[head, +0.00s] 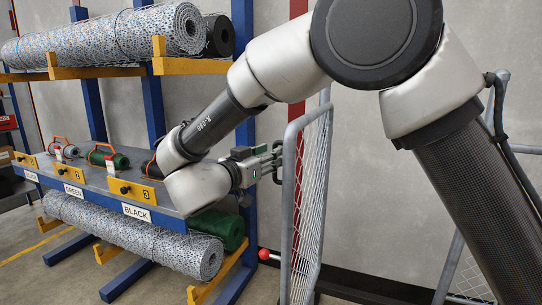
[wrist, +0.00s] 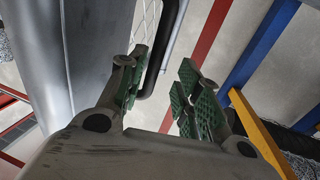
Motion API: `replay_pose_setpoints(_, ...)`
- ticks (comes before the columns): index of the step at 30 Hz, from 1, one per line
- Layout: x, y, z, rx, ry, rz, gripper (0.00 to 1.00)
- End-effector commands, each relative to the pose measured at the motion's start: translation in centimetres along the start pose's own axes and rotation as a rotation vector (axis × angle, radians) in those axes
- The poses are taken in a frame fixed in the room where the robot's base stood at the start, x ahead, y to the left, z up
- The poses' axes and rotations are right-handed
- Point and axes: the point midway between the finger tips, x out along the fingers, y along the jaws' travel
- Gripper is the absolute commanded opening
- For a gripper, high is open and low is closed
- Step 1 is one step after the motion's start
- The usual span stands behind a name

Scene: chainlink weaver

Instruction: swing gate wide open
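The gate (head: 290,200) has a grey tube frame and wire mesh, and it stands right of the rack in the head view, seen nearly edge-on. A dark curved handle (head: 277,163) is on its near upright. My gripper (head: 265,160) is at the gate's left side, close to this handle. In the wrist view my gripper (wrist: 163,72) has its green-padded fingers apart, with no object clearly held between them. The dark handle (wrist: 158,50) shows beyond the fingers, and a wide grey tube (wrist: 95,45) fills the left. Whether a finger touches the handle cannot be told.
A red knob (head: 264,253) on a rod sits low beside the gate. At left, a blue and yellow rack holds mesh rolls (head: 110,33) and a labelled shelf (head: 95,187). A grey wall (head: 365,170) stands behind the gate.

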Motion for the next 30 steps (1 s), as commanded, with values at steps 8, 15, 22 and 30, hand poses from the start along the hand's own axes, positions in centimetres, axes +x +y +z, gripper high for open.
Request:
replay_pose_setpoints(8,-6.4,-0.2,0.0,0.000,0.001,-0.005,0.34)
replay_pose_setpoints(15,-9.7,-0.2,0.0,0.000,0.001,-0.003,0.34)
replay_pose_setpoints(22,-10.2,-0.2,0.0,0.000,0.001,-0.003,0.34)
replay_pose_setpoints(30,-10.2,-1.1,0.6,0.057,-0.027,-0.042,0.34)
